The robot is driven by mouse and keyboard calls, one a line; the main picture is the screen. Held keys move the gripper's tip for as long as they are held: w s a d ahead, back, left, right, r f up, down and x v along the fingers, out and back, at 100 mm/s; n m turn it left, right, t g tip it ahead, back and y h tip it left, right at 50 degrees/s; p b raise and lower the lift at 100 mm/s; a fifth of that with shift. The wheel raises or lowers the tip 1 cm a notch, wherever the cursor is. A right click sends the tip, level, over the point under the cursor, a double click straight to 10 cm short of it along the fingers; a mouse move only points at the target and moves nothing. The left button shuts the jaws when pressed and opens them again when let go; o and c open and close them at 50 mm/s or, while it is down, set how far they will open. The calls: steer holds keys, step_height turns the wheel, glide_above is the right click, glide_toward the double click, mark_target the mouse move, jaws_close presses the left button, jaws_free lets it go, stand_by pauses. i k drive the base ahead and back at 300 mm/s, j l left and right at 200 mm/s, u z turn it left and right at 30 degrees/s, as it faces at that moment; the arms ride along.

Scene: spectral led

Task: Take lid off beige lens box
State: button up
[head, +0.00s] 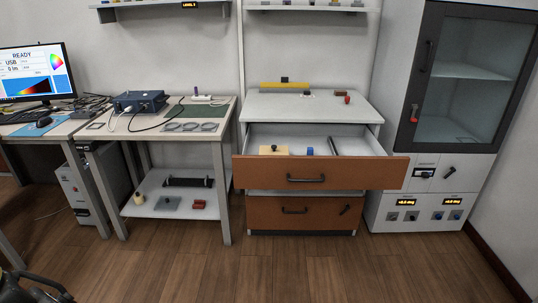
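The beige lens box (268,152) sits in the open upper drawer (306,173) of the white and brown cabinet, toward the drawer's left side. A small dark knob (274,147) shows on its top, and the lid appears to be on. The drawer front hides the lower part of the box. Part of my gripper (38,288) shows dark at the bottom left corner, cut off by the picture edge. It is far from the box, over the floor. Its fingertips are not clear enough to tell open from shut.
A blue item (309,151) and a dark bar (334,146) lie in the same drawer. The lower drawer (300,213) is shut. A workbench (219,128) stands left, and a tall glass-door cabinet (462,85) right. The wooden floor (290,270) in front is clear.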

mark_target(273, 149)
steer(key=i+j, duration=0.6)
steer(key=i, duration=0.2)
steer(key=i+j, duration=0.65)
steer(key=i, duration=0.8)
steer(key=i+l, duration=0.2)
steer(key=k+l+z, duration=0.05)
